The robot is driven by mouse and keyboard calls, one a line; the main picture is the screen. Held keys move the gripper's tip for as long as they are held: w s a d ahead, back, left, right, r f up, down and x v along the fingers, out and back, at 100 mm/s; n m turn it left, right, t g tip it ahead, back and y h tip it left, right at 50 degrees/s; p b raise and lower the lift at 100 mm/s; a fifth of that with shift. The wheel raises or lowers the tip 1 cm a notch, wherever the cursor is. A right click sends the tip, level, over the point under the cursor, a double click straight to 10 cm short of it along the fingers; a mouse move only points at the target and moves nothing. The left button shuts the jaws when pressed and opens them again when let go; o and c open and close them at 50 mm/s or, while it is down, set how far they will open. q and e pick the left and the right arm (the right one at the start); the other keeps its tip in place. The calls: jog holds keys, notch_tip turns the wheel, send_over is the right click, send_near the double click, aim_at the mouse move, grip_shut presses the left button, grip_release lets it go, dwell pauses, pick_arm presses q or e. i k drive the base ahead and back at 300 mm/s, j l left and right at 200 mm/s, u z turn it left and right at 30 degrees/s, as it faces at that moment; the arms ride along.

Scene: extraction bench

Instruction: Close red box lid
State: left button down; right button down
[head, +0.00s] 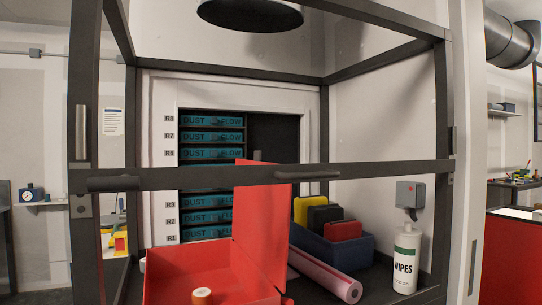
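The red box (190,262) sits low in the middle of the head view, inside a dark-framed enclosure. Its lid (262,215) is open and stands roughly upright at the right side of the box. The lid reaches up past the frame's horizontal bar, which crosses in front of it. A small orange and white round item (202,296) shows inside the box at the bottom edge of the picture. The front of the box is cut off by that edge. Neither of my grippers is in view.
A dark crossbar (210,178) with two handles spans the front. Right of the lid are a pink roll (325,274), a blue bin (350,250) holding several cases, and a wipes bottle (407,258). Behind stands a rack of blue "DUST FLOW" units (210,136).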

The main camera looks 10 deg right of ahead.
aim_at(262, 213)
jog(key=i+l+u, duration=0.2)
jog(key=l, duration=0.15)
jog(key=i+l+u, duration=0.15)
jog(key=l, duration=0.2)
jog(key=i+l+u, duration=0.2)
jog(key=l, duration=0.15)
jog(key=i+l+u, duration=0.2)
jog(key=l, duration=0.2)
jog(key=k, duration=0.1)
